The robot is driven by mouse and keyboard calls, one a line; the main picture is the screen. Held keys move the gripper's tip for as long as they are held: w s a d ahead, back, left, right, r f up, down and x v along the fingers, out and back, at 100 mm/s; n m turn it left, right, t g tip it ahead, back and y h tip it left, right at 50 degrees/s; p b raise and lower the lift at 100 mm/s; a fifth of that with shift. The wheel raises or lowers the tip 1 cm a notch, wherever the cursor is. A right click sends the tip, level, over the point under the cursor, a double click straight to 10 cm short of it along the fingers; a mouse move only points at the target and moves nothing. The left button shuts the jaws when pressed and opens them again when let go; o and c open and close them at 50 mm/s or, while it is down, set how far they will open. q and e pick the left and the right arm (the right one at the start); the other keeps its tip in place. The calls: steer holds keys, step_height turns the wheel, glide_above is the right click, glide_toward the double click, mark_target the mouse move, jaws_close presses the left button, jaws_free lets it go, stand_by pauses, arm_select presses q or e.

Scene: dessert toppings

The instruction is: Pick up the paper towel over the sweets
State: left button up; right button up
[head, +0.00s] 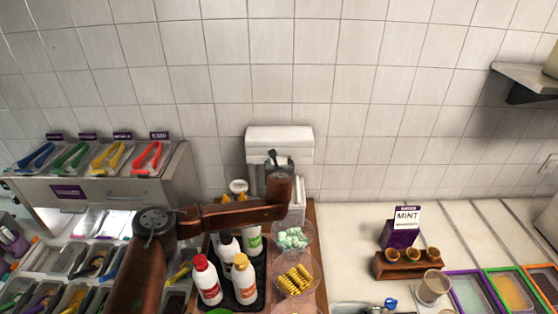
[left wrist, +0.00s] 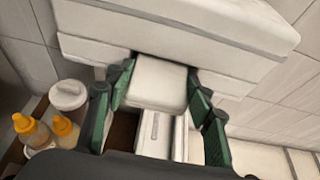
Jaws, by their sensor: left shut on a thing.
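A white paper towel dispenser (head: 279,134) is fixed to the tiled wall; its body (left wrist: 175,30) fills the top of the left wrist view. A white paper towel (left wrist: 157,84) sticks out below it. My left gripper (head: 279,158) is right at the dispenser's underside. In the left wrist view its green-padded fingers (left wrist: 160,105) are on both sides of the towel, shut on it. In the head view my wrist hides most of the towel. The sweets are below: pale green ones (head: 293,238) and gold ones (head: 296,281) in clear bowls. My right gripper is not in view.
Several sauce bottles (head: 208,280) stand on a dark tray, left of the sweets and under my left arm. Coloured tongs (head: 147,157) lie on a metal stand at left. The counter between is clear.

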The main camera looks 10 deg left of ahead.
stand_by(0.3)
arm_select(q)
steer(key=shift+r, duration=0.1)
steer(key=shift+s+d+b, duration=0.25)
steer(key=shift+s+d, duration=0.3)
steer(key=shift+s, duration=2.4)
steer(key=shift+s+d+b, duration=0.3)
steer(key=shift+s+d, duration=0.3)
steer(key=shift+s, duration=2.4)
steer(key=shift+s+d+b, duration=0.25)
steer(key=shift+s+d, duration=0.3)
steer(key=shift+s, duration=2.4)
